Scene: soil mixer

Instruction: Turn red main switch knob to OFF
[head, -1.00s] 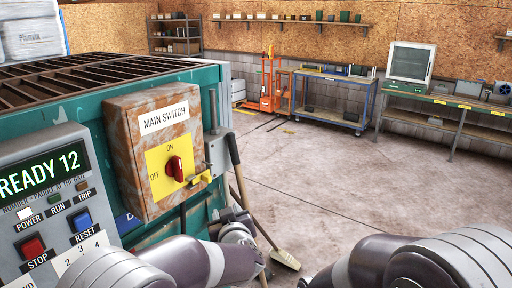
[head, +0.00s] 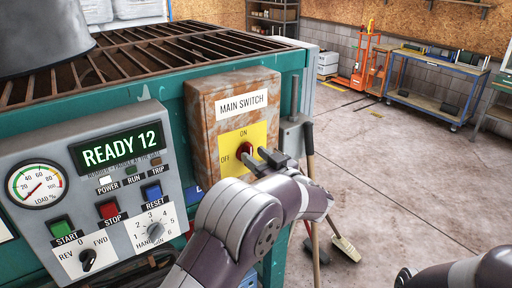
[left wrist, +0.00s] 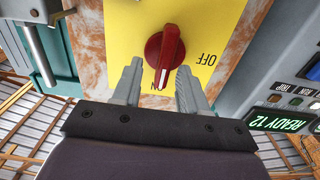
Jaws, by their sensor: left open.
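The red main switch knob (head: 246,150) sits on a yellow plate (head: 233,139) on the rusty main switch box (head: 200,115). In the left wrist view the knob (left wrist: 166,48) has its handle end toward the ON lettering, with OFF to its right. My left gripper (head: 256,157) is at the knob, and its fingers partly cover it in the head view. In the left wrist view my left gripper (left wrist: 158,68) is open, with one finger on each side of the handle. Contact cannot be told. My right gripper is out of view.
A control panel (head: 90,175) with READY 12 display, buttons and dials is left of the box. A grey lever bracket (head: 291,133) is just right of it. A broom (head: 345,248) leans nearby. The floor at right is clear.

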